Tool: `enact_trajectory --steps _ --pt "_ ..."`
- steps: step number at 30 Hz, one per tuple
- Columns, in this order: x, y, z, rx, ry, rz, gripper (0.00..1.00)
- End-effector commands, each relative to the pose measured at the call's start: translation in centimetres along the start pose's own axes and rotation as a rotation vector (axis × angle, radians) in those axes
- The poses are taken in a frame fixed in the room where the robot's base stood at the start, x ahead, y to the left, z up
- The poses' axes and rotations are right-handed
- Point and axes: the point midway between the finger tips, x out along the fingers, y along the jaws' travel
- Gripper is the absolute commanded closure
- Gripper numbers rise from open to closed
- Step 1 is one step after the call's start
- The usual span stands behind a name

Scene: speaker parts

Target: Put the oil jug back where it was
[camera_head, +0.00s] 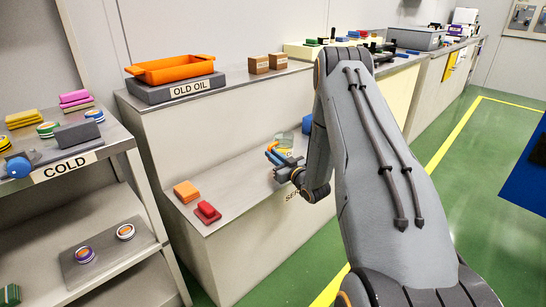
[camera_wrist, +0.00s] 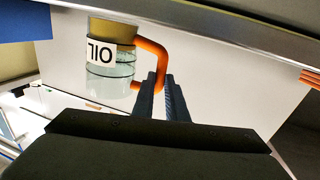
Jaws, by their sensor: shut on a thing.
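The oil jug is a clear jug with an "OIL" label, yellowish oil and an orange handle. In the wrist view the oil jug (camera_wrist: 112,66) appears upside down, its handle at the gripper fingers. My gripper (camera_wrist: 164,82) is shut on that handle. In the head view the jug (camera_head: 285,142) is small, over the lower shelf of the grey-white counter, partly hidden by my gripper (camera_head: 272,155) and arm. I cannot tell whether its base touches the shelf. An "OLD OIL" stand (camera_head: 150,92) with an orange tray (camera_head: 175,69) sits on the counter's upper level.
Orange (camera_head: 186,191) and red (camera_head: 207,212) blocks lie on the lower shelf's left end. Two brown boxes (camera_head: 258,65) stand above. A "COLD" rack (camera_head: 100,150) with tins and sponges is at left. The shelf between the red block and my gripper is clear.

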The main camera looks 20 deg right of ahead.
Motion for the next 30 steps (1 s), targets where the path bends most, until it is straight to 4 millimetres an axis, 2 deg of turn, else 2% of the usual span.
enact_trajectory --steps 5,6,8,9,20,23,30 --pt "0.0 0.0 0.3 0.000 0.000 0.000 1.00" --pt "0.0 0.0 0.3 0.001 -0.001 0.000 0.81" --pt "0.0 0.0 0.3 0.001 -0.001 0.000 0.71" --pt "0.0 0.0 0.3 0.001 -0.001 0.000 0.69" --pt "-0.2 0.0 -0.1 0.001 -0.001 0.001 0.69" --pt "-1.5 0.1 0.0 0.002 -0.004 0.002 0.69" --pt "-6.4 0.1 -0.1 0.003 -0.003 0.003 0.69"
